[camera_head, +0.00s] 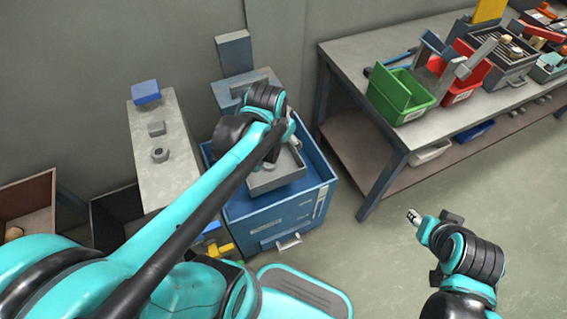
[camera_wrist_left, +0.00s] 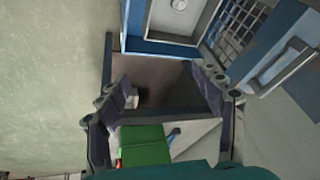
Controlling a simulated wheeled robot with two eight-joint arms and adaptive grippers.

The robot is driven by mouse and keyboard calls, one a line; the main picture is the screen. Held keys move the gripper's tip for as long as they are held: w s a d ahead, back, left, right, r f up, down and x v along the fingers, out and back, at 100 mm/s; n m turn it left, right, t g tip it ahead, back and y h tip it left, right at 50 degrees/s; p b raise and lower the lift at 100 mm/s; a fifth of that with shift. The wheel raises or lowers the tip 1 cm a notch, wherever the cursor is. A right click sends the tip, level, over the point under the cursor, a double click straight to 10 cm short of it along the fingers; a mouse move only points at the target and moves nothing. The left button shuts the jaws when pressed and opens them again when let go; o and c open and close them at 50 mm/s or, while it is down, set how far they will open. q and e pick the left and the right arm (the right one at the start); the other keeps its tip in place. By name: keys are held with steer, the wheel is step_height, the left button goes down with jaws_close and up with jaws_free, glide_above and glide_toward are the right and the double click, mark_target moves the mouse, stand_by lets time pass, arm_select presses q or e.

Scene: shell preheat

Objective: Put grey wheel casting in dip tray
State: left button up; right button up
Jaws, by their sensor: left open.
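My left arm reaches over the blue cabinet, and its wrist hides most of its gripper in the head view. In the left wrist view my left gripper (camera_wrist_left: 165,95) is open, with nothing between its fingers. A grey tray (camera_head: 262,184) sits on the blue cabinet, partly hidden by my arm. In the left wrist view, a pale round piece (camera_wrist_left: 179,5) lies in a light tray at the top edge; I cannot tell if it is the wheel casting. A grey round piece with a dark centre (camera_head: 160,154) stands on the narrow bench. My right gripper (camera_head: 412,217) is away over the floor, its jaws unclear.
The narrow bench (camera_head: 165,190) also holds a grey block (camera_head: 156,128) and a blue block (camera_head: 146,92). The blue cabinet (camera_head: 280,222) stands beside it. A table (camera_head: 345,55) at right carries a green bin (camera_head: 400,95) and a red bin (camera_head: 465,72). Floor at lower right is clear.

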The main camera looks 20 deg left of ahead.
arm_select(q)
steer(key=s+d+r+n+t, duration=0.1)
steer(key=s+d+n+t, duration=0.1)
steer(key=s, duration=0.6)
steer(key=shift+s+d+r+n+t, duration=0.3)
steer(key=shift+s+d+n, duration=0.15)
steer(key=shift+d, duration=0.7)
